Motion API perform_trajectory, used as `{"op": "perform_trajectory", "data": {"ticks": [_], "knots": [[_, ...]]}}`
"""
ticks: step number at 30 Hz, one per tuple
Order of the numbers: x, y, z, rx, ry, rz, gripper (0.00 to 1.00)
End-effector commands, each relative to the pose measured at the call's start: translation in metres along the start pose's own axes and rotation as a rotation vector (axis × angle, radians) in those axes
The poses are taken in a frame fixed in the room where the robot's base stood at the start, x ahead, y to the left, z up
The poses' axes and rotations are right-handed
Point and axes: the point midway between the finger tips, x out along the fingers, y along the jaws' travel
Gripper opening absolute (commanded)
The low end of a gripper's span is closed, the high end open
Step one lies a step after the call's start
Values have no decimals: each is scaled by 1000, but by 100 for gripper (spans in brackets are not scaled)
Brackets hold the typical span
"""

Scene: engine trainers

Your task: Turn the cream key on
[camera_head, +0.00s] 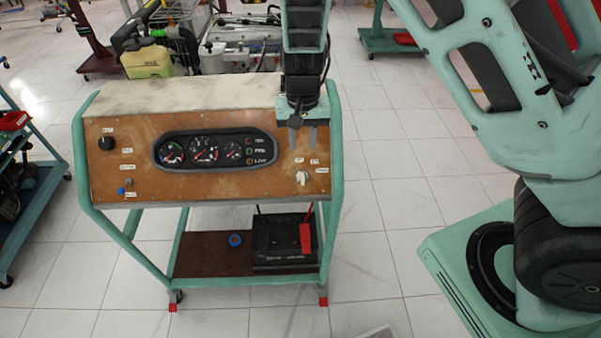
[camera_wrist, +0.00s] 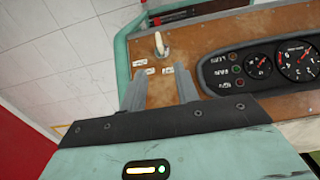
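The cream key (camera_head: 302,178) sits at the lower right of the brown panel (camera_head: 225,184) of the engine trainer, with small white labels around it. In the wrist view the key (camera_wrist: 160,45) stands out from the panel beyond my fingertips. My gripper (camera_head: 304,146) is above the key in the head view, over the panel's upper right. Its two grey fingers are apart with nothing between them, and they show in the wrist view (camera_wrist: 159,72) pointing toward the key. They do not touch the key.
A gauge cluster (camera_head: 217,149) with warning lamps is left of the key. A black knob (camera_head: 106,143) and a blue button (camera_head: 121,191) are at the panel's left. A black battery (camera_head: 284,245) stands on the lower shelf.

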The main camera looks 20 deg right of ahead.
Motion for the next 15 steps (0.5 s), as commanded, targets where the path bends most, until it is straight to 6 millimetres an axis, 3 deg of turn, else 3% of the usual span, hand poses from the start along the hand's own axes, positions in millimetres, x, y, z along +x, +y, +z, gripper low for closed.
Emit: {"op": "perform_trajectory", "data": {"ticks": [15], "knots": [[103,1,1,2,-4,2,31]]}}
